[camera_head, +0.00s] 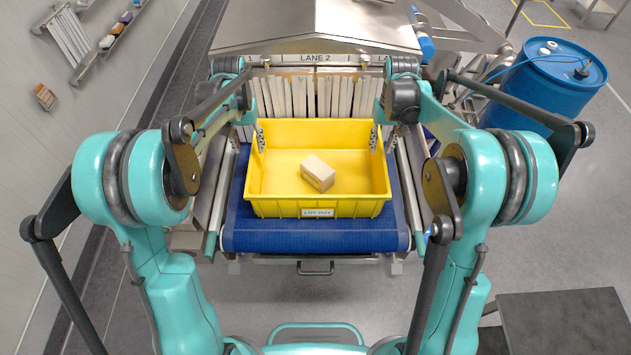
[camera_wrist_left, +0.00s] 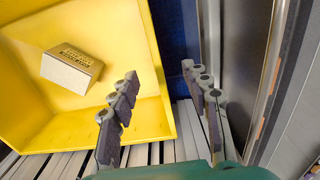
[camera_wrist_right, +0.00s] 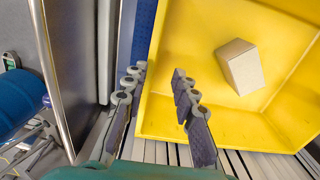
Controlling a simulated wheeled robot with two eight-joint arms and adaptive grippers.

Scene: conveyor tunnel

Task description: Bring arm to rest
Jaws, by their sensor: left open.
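A yellow tote (camera_head: 318,209) sits on the blue conveyor belt (camera_head: 315,236) with a small cardboard box (camera_head: 318,173) inside. The box also shows in the left wrist view (camera_wrist_left: 72,68) and the right wrist view (camera_wrist_right: 240,66). My left gripper (camera_head: 257,140) is at the tote's left wall, with its fingers apart on either side of the rim in the left wrist view (camera_wrist_left: 160,76). My right gripper (camera_head: 375,138) is at the right wall, its fingers likewise apart and straddling the rim in the right wrist view (camera_wrist_right: 158,73). Whether any finger touches the wall cannot be told.
Strip curtains (camera_head: 308,96) hang behind the tote at the tunnel mouth, under a metal hood marked LANE 2 (camera_head: 316,58). A blue drum (camera_head: 548,85) stands at the right. A dark tabletop (camera_head: 563,322) is at lower right. The floor in front of the conveyor is clear.

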